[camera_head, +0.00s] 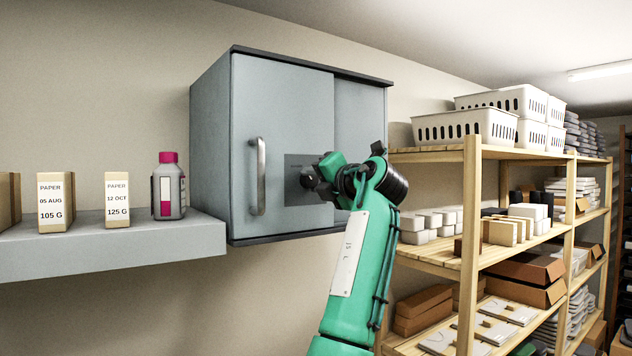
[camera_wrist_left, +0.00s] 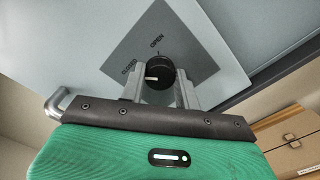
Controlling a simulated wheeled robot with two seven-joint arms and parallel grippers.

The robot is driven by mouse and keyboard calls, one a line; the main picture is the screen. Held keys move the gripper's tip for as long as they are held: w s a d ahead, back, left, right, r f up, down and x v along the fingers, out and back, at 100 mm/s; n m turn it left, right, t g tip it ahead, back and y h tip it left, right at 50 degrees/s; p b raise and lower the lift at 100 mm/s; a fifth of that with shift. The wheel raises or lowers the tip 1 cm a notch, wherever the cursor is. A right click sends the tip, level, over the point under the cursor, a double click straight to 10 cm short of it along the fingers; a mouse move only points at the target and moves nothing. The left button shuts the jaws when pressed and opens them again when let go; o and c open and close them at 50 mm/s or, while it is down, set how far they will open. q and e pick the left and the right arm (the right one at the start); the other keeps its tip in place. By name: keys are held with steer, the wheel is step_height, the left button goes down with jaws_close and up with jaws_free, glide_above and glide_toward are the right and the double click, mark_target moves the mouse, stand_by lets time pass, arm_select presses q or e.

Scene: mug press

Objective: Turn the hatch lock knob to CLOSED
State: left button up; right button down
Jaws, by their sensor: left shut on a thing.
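The hatch lock knob (camera_wrist_left: 161,70) is round and black, with a short white mark on its left side in the left wrist view. It sits on a dark grey plate (camera_wrist_left: 138,45) printed OPEN above the knob and CLOSED to its left. My left gripper (camera_wrist_left: 161,84) is shut on the knob, one finger on each side. In the head view, my left gripper (camera_head: 314,177) reaches the knob from the right and partly hides it and the plate (camera_head: 294,163). The plate is on the front of the grey wall cabinet (camera_head: 285,110). My right gripper is not in view.
A vertical metal handle (camera_head: 259,177) stands out left of the knob. A grey shelf (camera_head: 110,245) on the left holds paper boxes and a pink-capped bottle (camera_head: 168,187). A wooden rack (camera_head: 470,195) with baskets and boxes stands close on the right.

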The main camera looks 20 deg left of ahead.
arm_select(q)
steer(key=shift+f, duration=0.25)
steer(key=o, duration=1)
steer(key=shift+r, duration=0.1)
steer(key=shift+d, duration=0.1)
steer(key=shift+s+d, duration=0.2)
steer(key=shift+s, duration=0.05)
steer(key=shift+b+v, duration=2.8)
steer(key=shift+v, duration=3.75)
